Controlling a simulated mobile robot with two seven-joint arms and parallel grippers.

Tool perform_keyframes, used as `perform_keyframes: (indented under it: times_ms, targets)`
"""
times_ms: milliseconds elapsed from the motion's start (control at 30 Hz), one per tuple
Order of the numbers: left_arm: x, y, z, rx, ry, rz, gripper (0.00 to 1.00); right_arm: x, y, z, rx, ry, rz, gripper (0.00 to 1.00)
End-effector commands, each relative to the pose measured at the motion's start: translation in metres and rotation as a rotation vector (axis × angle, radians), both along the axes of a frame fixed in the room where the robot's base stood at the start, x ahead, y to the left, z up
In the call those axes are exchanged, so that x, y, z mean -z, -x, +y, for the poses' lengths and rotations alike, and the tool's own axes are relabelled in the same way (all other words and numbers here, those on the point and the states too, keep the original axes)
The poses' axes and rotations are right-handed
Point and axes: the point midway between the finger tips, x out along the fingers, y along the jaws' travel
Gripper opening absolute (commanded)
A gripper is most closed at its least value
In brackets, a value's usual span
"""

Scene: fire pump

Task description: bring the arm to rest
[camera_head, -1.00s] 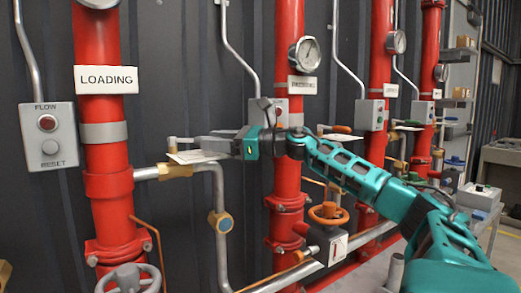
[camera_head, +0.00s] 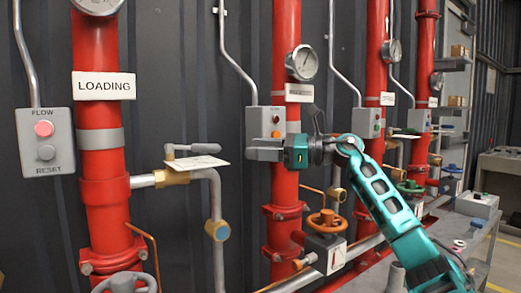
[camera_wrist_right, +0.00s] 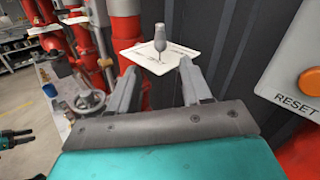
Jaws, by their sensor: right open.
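My right gripper (camera_head: 250,154) is in front of the second red pipe (camera_head: 286,190) in the head view, its fingers pointing left. In the right wrist view its two fingers (camera_wrist_right: 160,88) are spread with nothing between them. The grey valve lever (camera_head: 192,149) with its white card (camera_head: 202,163) is left of the fingers, with a gap between. The lever (camera_wrist_right: 175,47) and card (camera_wrist_right: 150,60) also show beyond the fingertips in the wrist view.
The FLOW/RESET box (camera_head: 45,143) at left has a bright pink lamp. Red pipes with gauges (camera_head: 302,62) stand along the dark wall. An orange handwheel (camera_head: 327,222) is below my right arm. A bench (camera_head: 475,222) is at right.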

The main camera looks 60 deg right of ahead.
Motion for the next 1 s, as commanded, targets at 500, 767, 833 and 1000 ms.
perform_keyframes:
  times_ms: [500,767,833,1000]
  targets:
    - [0.000,0.000,-0.002,-0.007,0.009,0.000,0.57,0.000,-0.001,0.000,0.000,-0.001,0.000,0.48]
    - [-0.018,-0.001,0.000,-0.010,0.003,-0.005,0.57,0.075,-0.028,0.022,-0.021,-0.466,0.099,0.48]
    - [-0.025,0.000,0.002,-0.013,0.000,-0.008,0.57,0.121,-0.036,0.038,-0.008,-0.764,0.165,0.48]
    - [-0.035,0.003,0.011,-0.026,-0.017,-0.008,0.57,0.239,-0.034,0.090,0.107,-1.516,0.348,0.48]
